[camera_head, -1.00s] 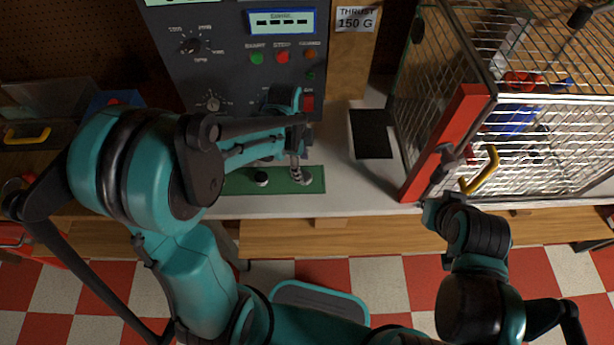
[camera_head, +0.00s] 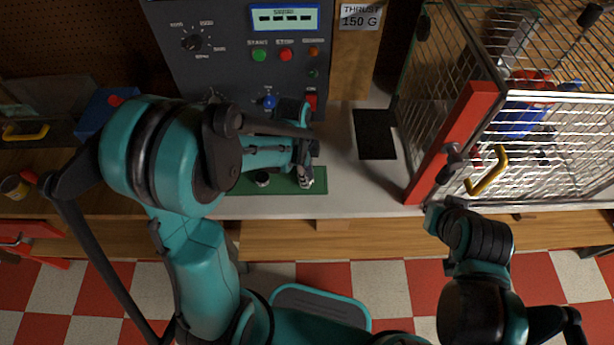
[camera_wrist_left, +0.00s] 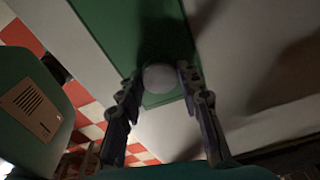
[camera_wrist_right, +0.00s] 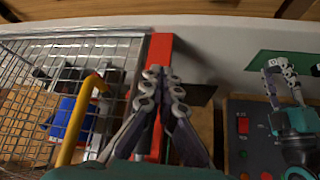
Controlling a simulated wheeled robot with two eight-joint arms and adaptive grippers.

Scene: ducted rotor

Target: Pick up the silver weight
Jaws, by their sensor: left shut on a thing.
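The silver weight (camera_wrist_left: 160,78) shows as a pale round disc between my left fingertips in the left wrist view. My left gripper (camera_head: 305,178) is shut on it, low over the right end of the green mat (camera_head: 240,185). In the head view the fingers mostly hide the weight. I cannot tell whether it still touches the mat. My right gripper (camera_wrist_right: 161,75) looks shut and empty, its fingertips together in front of the red door post of the cage.
A dark knob-like weight (camera_head: 262,180) stands on the mat to the left. The control panel (camera_head: 225,75) rises behind. At the right is the wire cage (camera_head: 550,150) with its red post (camera_head: 452,140) and yellow handle (camera_head: 487,172). A black pad (camera_head: 375,134) lies between panel and cage.

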